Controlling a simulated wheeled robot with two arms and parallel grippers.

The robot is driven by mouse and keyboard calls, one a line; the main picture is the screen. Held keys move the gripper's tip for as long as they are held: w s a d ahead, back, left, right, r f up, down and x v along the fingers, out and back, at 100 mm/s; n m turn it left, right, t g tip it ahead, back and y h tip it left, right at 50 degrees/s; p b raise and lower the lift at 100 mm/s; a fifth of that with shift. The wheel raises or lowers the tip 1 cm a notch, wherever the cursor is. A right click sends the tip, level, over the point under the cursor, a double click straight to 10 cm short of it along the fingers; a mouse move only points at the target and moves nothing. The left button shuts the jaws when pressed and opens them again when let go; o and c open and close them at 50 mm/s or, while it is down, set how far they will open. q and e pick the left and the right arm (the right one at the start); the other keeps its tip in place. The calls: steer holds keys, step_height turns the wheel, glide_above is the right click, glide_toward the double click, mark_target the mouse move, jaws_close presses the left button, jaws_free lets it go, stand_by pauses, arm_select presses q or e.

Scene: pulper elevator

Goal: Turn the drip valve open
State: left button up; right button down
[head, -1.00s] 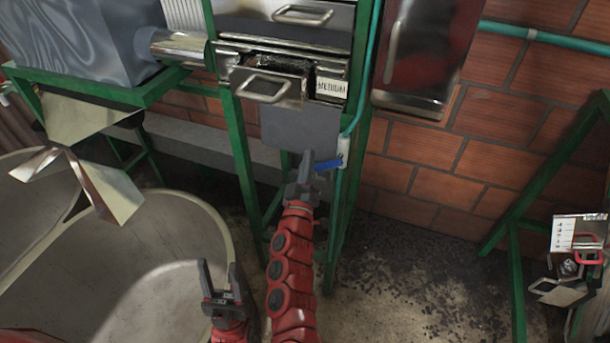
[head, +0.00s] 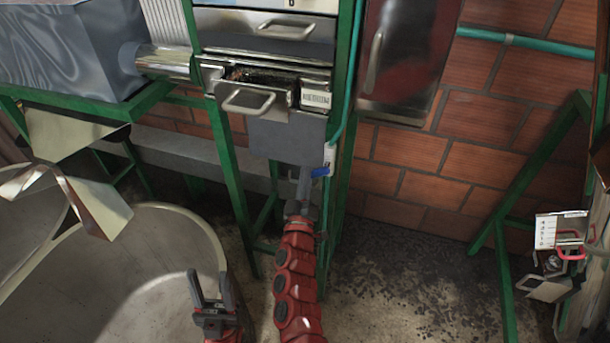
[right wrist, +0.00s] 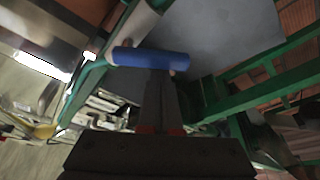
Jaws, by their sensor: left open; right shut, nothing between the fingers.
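The drip valve is a small white body (head: 330,156) on a teal pipe beside the green frame, with a blue handle (head: 320,171) pointing left and slightly down in the head view. My right gripper (head: 307,170) is shut and empty, its tips at the free left end of the handle. In the right wrist view the blue handle (right wrist: 150,57) lies across the picture just beyond the shut fingertips (right wrist: 158,76); I cannot tell whether they touch it. My left gripper (head: 211,278) is open and empty, low in the head view, away from the valve.
Metal drawers (head: 262,90) and a grey plate (head: 287,138) sit above and left of the valve. A green leg (head: 343,195) stands close by. A large round vat (head: 130,285) is at left.

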steer(key=shift+d+f+n+p, duration=0.15)
steer(key=shift+n+p, duration=0.35)
steer(key=shift+n, duration=0.3)
steer(key=shift+s+d+f+n+g+y+p, duration=0.15)
steer(key=shift+d+f+n+g+y+p, duration=0.25)
steer(key=shift+n, duration=1.35)
steer(key=shift+s+d+f+n+g+y+p, duration=0.2)
steer(key=shift+d+f+n+g+y, duration=0.3)
steer(key=shift+n, duration=1.2)
steer(key=shift+s+d+f+n+g+y+p, duration=0.1)
steer(key=shift+d+f+n+g+y+p, duration=0.3)
steer(key=shift+n, duration=1.35)
steer(key=shift+f, duration=0.1)
steer(key=s+b, duration=0.2)
steer(key=s, duration=1.5)
steer(key=shift+s+d, duration=0.15)
steer(key=shift+s, duration=0.1)
